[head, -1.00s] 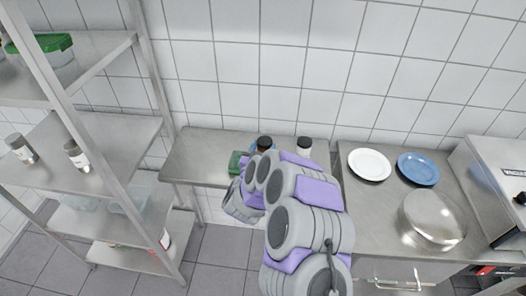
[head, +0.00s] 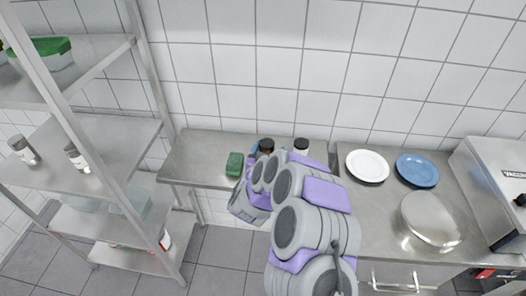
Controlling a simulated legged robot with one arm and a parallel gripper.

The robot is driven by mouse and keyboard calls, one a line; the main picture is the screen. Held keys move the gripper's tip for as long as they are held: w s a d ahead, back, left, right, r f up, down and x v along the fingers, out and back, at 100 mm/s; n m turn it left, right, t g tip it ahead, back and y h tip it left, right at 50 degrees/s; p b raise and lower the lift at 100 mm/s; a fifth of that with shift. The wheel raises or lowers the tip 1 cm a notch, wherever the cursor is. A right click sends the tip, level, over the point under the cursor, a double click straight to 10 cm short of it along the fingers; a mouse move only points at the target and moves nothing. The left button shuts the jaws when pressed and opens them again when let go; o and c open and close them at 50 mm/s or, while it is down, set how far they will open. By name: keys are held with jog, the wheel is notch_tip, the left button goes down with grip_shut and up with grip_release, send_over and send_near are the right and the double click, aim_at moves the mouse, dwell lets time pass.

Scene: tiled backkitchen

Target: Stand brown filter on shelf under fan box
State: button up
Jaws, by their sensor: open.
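I cannot make out a brown filter or a fan box in the head view. My arm reaches over the steel table, and its end with my gripper (head: 246,206) is at the table's front edge. The gripper is open; its fingertips are hard to see, and I see nothing held. A green sponge-like block (head: 234,164) lies on the table just behind the gripper. A dark-lidded jar (head: 265,147) and a white jar with a black lid (head: 301,146) stand behind my arm, partly hidden by it.
A steel shelf rack (head: 120,150) stands on the left, with shakers (head: 76,158), a green-lidded container (head: 50,52) and clear containers. On the right counter are a white plate (head: 367,166), a blue plate (head: 417,170), a round metal lid (head: 432,218) and a steel machine (head: 497,175).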

jog(key=shift+s+d+r, duration=0.15)
jog(key=shift+s+d, duration=0.05)
jog(key=shift+s, duration=0.7)
jog(key=shift+p+v, duration=0.75)
jog(key=shift+v, duration=4.4)
jog(key=w+a+r+g+y, duration=0.2)
jog(key=a+r+g+y, duration=0.15)
jog(key=a+y, duration=0.3)
jog(key=s+r+n+g+y, duration=0.4)
jog(key=s+r+g, duration=0.1)
jog(key=s+r, duration=0.25)
jog(key=s+d+r+g+h, duration=0.1)
jog(key=s+d+g+h, duration=0.2)
jog(key=s+d, duration=1.1)
jog(key=s+d+r+m+g+h, duration=0.1)
jog(key=s+d+r+g+h, duration=0.1)
jog(key=s+d+g, duration=0.5)
jog(key=s+d, duration=0.3)
jog(key=s, duration=0.2)
jog(key=s+d+h, duration=0.1)
jog(key=s+d, duration=0.2)
jog(key=s, duration=0.3)
jog(key=shift+s+d+r+g, duration=0.3)
jog(key=shift+s+d+g, duration=0.05)
jog(key=shift+d, duration=0.05)
